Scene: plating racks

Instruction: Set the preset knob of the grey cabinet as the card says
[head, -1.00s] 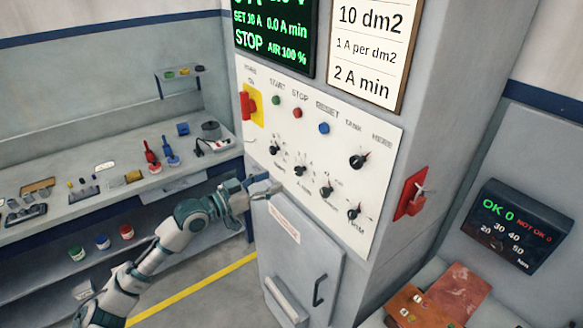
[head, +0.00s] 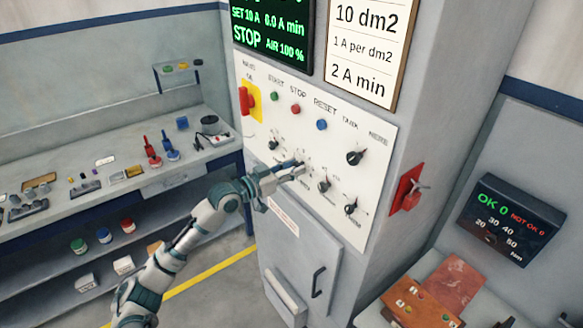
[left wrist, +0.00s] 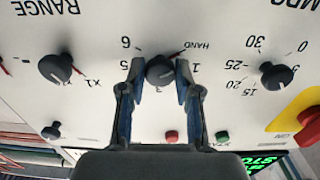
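The grey cabinet (head: 395,125) has a white panel with several black knobs. My left gripper (head: 300,168) reaches that panel and covers one lower-row knob. In the left wrist view, which shows the panel upside down, this black knob (left wrist: 160,70) sits between the fingertips of my left gripper (left wrist: 160,67). The fingers stand on either side of it; contact is hard to judge. Its red pointer is towards HAND; numbers 1, 5 and 6 show around it. The card (head: 367,45) reads 10 dm2, 1 A per dm2, 2 A min. My right gripper is out of view.
The green display (head: 270,30) reads SET 10 A, 0.0 A min, STOP, AIR 100 %. The amps knob (left wrist: 277,75) and range knob (left wrist: 55,68) flank the gripper. A red switch (head: 409,189) sits on the cabinet's side. A bench (head: 215,160) with tools is left.

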